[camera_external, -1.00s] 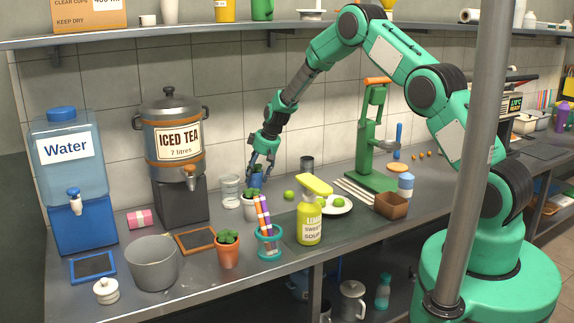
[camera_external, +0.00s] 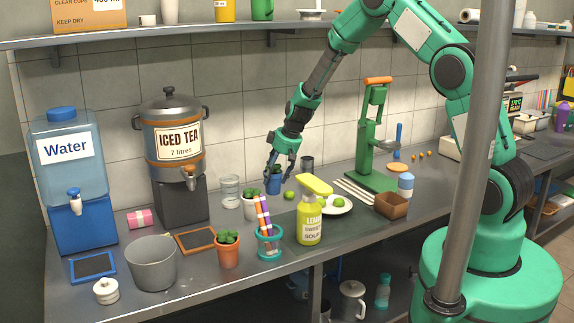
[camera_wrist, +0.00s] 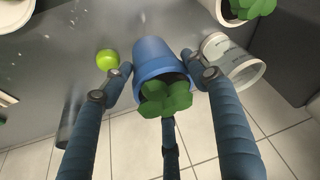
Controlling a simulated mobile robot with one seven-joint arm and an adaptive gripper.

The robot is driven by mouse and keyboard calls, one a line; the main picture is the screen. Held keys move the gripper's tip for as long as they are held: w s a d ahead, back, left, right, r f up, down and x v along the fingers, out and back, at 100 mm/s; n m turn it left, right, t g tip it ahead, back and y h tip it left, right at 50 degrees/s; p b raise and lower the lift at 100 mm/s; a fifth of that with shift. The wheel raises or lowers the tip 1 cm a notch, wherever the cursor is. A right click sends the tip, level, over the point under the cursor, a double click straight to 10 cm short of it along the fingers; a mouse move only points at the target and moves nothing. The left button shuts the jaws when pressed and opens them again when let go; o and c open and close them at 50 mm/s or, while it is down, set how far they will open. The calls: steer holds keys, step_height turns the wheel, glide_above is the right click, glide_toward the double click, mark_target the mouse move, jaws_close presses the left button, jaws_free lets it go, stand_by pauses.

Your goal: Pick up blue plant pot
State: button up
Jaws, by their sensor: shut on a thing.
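The blue plant pot (camera_external: 273,184) holds a small green plant. My gripper (camera_external: 279,166) is shut on it from above and holds it up, behind the white pot in the external view. In the wrist view the blue pot (camera_wrist: 155,62) sits between my fingers (camera_wrist: 152,82), with its green leaves (camera_wrist: 165,97) toward the camera. Counter surface shows around and below it. The pot's underside is hidden in the wrist view.
A white pot with a plant (camera_external: 251,208) stands close by, with a clear measuring cup (camera_external: 230,188) behind it.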

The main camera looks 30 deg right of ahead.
mark_target(279, 178)
steer(key=shift+s+d+r, duration=0.1)
steer(key=shift+s+d, duration=0.1)
steer(key=shift+s, duration=0.75)
steer(key=shift+s+d+r, duration=0.1)
steer(key=shift+s+d, duration=0.05)
steer(key=shift+s, duration=0.75)
